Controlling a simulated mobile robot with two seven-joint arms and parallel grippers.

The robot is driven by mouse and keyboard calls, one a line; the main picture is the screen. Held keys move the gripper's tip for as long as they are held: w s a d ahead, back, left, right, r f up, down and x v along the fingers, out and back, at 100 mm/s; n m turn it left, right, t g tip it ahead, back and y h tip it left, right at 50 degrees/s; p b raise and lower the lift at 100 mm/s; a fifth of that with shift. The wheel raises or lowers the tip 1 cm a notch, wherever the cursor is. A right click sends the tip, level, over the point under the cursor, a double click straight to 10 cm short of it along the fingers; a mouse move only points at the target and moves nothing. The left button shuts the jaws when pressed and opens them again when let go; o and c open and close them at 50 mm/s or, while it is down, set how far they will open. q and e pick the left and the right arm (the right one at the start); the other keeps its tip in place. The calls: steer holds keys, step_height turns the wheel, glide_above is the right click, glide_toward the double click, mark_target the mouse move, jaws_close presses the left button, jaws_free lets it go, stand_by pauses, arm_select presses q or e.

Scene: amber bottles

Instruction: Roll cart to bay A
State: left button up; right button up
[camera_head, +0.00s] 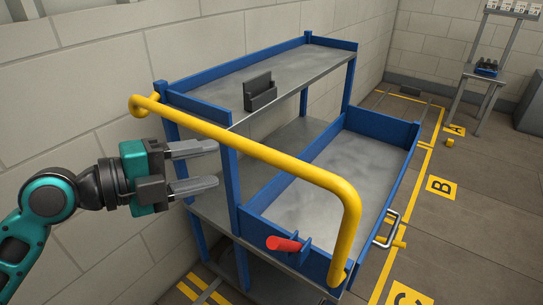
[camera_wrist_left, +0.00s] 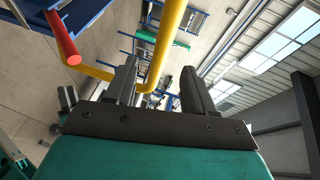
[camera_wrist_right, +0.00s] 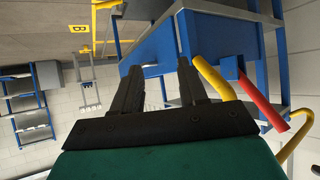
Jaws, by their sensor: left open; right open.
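The cart, a blue frame with grey metal shelves (camera_head: 285,75), stands along the block wall in the head view. Its yellow push handle (camera_head: 262,149) spans the near end. A red lever (camera_head: 283,244) sits low below the handle. The bay A mark (camera_head: 455,130) is on the floor farther along, to the right. My left gripper (camera_head: 217,164) is open and empty, left of the handle. In the left wrist view the handle (camera_wrist_left: 163,48) shows beyond the open fingers. My right gripper (camera_wrist_right: 159,66) is open and empty near the cart, outside the head view.
Floor marks B (camera_head: 441,188) and C (camera_head: 411,295) lie right of the cart beside a yellow line. A small yellow block (camera_head: 450,142) sits near A. A stand with a dark crate (camera_head: 487,68) is at the back right.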

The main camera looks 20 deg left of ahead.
mark_target(272, 153)
arm_select(q)
steer(key=shift+m, duration=0.3)
steer(key=p+x, duration=0.1)
steer(key=x, duration=0.5)
steer(key=p+x, duration=0.1)
steer(key=x, duration=0.5)
steer(key=shift+w+d+r+p, duration=0.1)
steer(key=shift+d+r+p, duration=0.05)
steer(key=shift+d+p, duration=0.3)
steer(key=shift+c, duration=0.2)
jaws_close()
